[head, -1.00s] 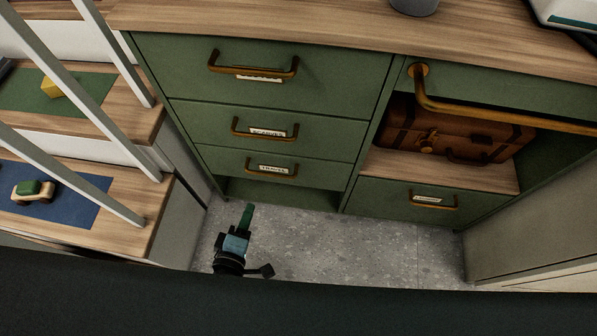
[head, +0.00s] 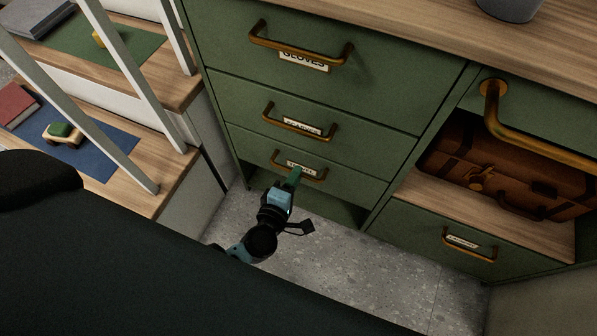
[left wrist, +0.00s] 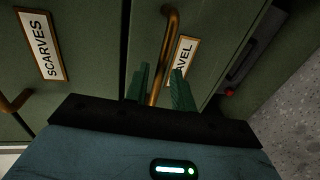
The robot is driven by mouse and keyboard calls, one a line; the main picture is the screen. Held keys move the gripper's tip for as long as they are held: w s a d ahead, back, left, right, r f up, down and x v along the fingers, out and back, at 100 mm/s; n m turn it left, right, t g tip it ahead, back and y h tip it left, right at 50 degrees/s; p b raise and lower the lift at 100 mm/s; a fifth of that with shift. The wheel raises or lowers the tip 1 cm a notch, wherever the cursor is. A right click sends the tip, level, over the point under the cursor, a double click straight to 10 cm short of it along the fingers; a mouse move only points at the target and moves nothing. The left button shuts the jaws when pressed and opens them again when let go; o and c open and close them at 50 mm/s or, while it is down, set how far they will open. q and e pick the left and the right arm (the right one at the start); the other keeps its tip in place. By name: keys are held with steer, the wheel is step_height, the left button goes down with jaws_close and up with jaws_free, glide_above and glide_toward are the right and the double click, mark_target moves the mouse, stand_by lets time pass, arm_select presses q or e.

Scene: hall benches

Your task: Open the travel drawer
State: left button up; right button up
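The travel drawer (head: 350,190) is the lowest green drawer in the left stack, and its front looks flush and shut. It has a bronze bar handle (left wrist: 167,35) and a white label (left wrist: 182,60), on which "AVEL" reads in the left wrist view. My left gripper (head: 292,178) is at this handle in the head view. In the left wrist view its green fingers (left wrist: 162,86) stand apart, one on each side of the handle bar, with gaps visible. The fingers hide part of the label. My right gripper is not in view.
The scarves drawer (head: 240,100) and gloves drawer (head: 390,80) are above, shut. To the right, a brown suitcase (head: 500,165) lies in an open shelf above another drawer (head: 420,225). White rails and wooden steps (head: 150,165) stand at left. Grey floor (head: 370,270) is clear in front.

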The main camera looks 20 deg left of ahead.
arm_select(q)
steer(key=shift+x, duration=1.2)
jaws_close()
